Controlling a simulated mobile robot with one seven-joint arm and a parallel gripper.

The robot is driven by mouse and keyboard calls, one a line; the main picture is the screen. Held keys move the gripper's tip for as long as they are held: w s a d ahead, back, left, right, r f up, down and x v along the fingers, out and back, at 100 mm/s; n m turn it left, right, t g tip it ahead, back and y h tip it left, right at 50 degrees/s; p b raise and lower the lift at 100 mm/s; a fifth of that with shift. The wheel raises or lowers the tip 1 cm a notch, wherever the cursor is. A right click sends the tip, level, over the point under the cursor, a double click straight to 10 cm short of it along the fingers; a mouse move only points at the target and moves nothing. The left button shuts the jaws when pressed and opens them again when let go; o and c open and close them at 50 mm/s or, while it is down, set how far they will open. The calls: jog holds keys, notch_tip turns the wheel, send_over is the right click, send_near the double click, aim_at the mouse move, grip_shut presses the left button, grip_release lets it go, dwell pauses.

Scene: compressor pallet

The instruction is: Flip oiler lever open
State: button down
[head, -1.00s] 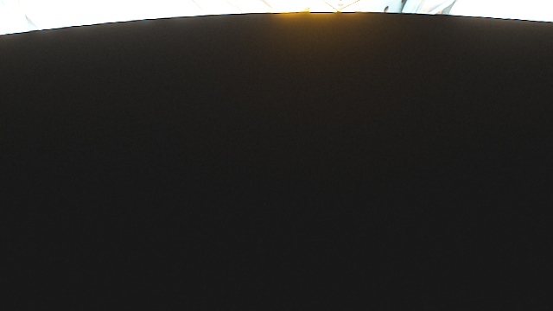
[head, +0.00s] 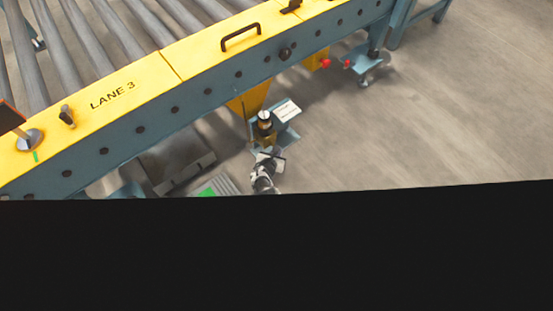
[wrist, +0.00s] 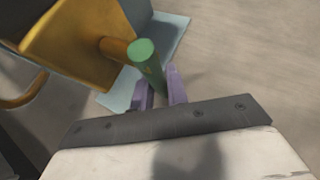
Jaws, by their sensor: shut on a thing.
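The oiler (head: 265,124), a small unit with a dark cap and a brass-coloured lower part, sits on a light blue bracket under the conveyor's side in the head view. In the wrist view its brass body (wrist: 80,45) is at upper left. A green lever (wrist: 147,58), a round-ended rod, points toward the camera beside it. My gripper (wrist: 161,92) has its two purple fingers around the lever and is shut on it. In the head view my gripper (head: 268,160) is just below the oiler; the fingertips are too small there to show the grip.
A yellow-topped roller conveyor marked LANE 3 (head: 113,95) runs diagonally above the oiler, with a black handle (head: 240,37) on it. A white label plate (head: 287,111) is beside the oiler. Open floor (head: 430,120) lies to the right. A dark shape covers the lower head view.

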dwell(0.4)
jog(key=c, duration=1.4)
grip_release()
